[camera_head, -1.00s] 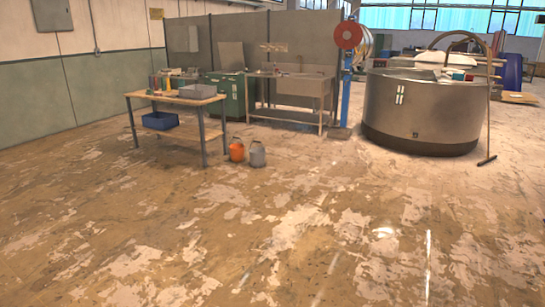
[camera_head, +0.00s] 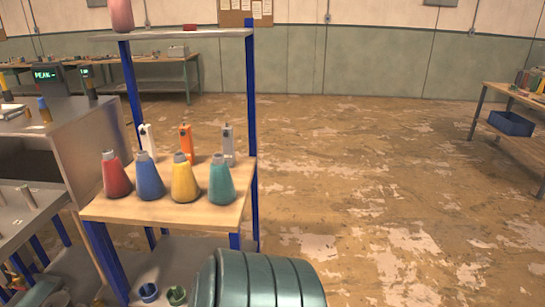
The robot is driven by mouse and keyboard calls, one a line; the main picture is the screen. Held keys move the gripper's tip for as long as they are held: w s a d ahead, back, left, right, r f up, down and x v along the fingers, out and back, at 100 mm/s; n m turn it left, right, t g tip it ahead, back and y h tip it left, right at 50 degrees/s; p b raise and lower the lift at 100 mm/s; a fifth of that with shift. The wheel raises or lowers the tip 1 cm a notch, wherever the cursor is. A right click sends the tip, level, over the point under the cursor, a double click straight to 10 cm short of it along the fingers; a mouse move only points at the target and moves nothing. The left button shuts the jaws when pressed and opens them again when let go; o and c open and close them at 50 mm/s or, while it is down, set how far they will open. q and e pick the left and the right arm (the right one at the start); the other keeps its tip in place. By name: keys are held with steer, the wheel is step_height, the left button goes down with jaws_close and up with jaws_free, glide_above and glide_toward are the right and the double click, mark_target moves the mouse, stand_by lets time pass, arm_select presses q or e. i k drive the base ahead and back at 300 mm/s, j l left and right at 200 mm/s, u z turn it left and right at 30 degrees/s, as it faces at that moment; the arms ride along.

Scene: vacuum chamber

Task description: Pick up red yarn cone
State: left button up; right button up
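The red yarn cone (camera_head: 116,177) stands upright on the wooden shelf (camera_head: 140,213) of a blue-posted rack, at the left end of a row of cones. A blue cone (camera_head: 149,180) is close on its right, followed by a yellow cone (camera_head: 184,182) and a teal cone (camera_head: 221,183). The red cone's front is unobstructed. Neither of my grippers shows in the view.
White, orange and grey devices (camera_head: 186,140) stand behind the cones. A grey cabinet (camera_head: 60,140) is left of the rack. A dark green ribbed object (camera_head: 262,280) blocks the bottom centre. Open floor (camera_head: 350,180) lies right, before a workbench (camera_head: 510,95).

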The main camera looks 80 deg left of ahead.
mark_target(117, 183)
steer(key=u, duration=4.45)
